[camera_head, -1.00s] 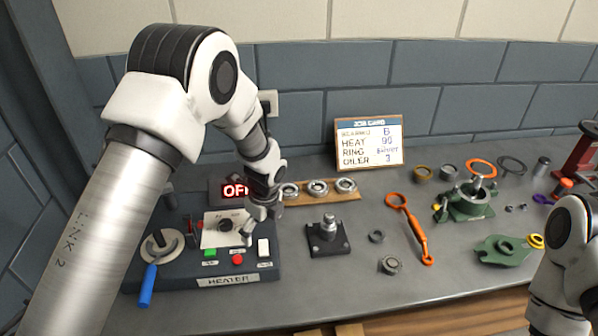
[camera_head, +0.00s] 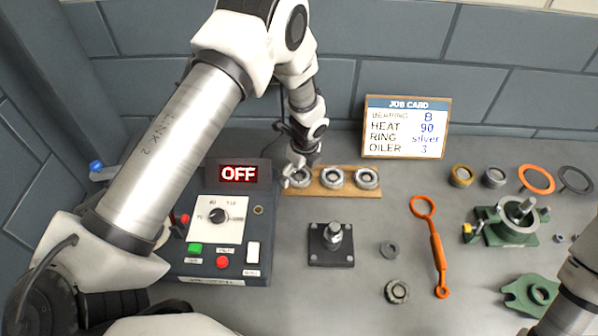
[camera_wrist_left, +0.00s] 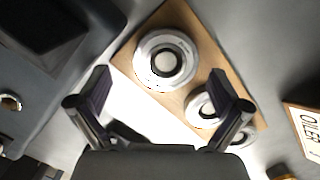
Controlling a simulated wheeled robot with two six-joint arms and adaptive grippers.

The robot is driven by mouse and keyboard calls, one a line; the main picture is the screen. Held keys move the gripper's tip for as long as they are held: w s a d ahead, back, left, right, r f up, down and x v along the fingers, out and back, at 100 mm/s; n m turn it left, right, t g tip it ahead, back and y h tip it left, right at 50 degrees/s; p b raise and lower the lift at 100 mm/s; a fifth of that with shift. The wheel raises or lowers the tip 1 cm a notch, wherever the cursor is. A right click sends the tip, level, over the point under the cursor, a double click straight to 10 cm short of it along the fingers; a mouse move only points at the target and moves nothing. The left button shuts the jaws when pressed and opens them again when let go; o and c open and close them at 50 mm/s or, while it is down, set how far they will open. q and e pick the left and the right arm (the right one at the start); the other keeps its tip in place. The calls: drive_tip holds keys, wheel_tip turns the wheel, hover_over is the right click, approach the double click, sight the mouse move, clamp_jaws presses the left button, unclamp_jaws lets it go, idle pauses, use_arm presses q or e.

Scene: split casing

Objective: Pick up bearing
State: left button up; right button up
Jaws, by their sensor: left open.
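Three silver ring bearings sit in a row on a wooden board (camera_head: 318,190) at the back of the bench: a left bearing (camera_head: 300,178), a middle bearing (camera_head: 333,178) and a right bearing (camera_head: 366,179). My left gripper (camera_head: 293,172) is above the left end of the board, by the left bearing. In the left wrist view its two fingers are apart and empty, with the nearest bearing (camera_wrist_left: 166,61) beyond the fingertips and a second bearing (camera_wrist_left: 201,108) partly behind the right finger. My right arm shows at the lower right edge, its gripper out of view.
The heater box (camera_head: 215,281) with its OFF display stands left of the board. A job card (camera_head: 405,127) reads bearing B, stands behind. A black post block (camera_head: 331,246), an orange tool (camera_head: 437,256) and green housing parts (camera_head: 510,227) lie in front and right.

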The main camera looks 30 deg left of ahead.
use_arm(q)
drive_tip(key=shift+w+a+f, duration=0.15)
drive_tip(key=shift+w+f, duration=0.45)
drive_tip(key=shift+f, duration=0.35)
drive_tip(key=shift+s+r, duration=0.3)
drive_tip(key=shift+s, duration=0.05)
drive_tip(key=c, duration=1.4)
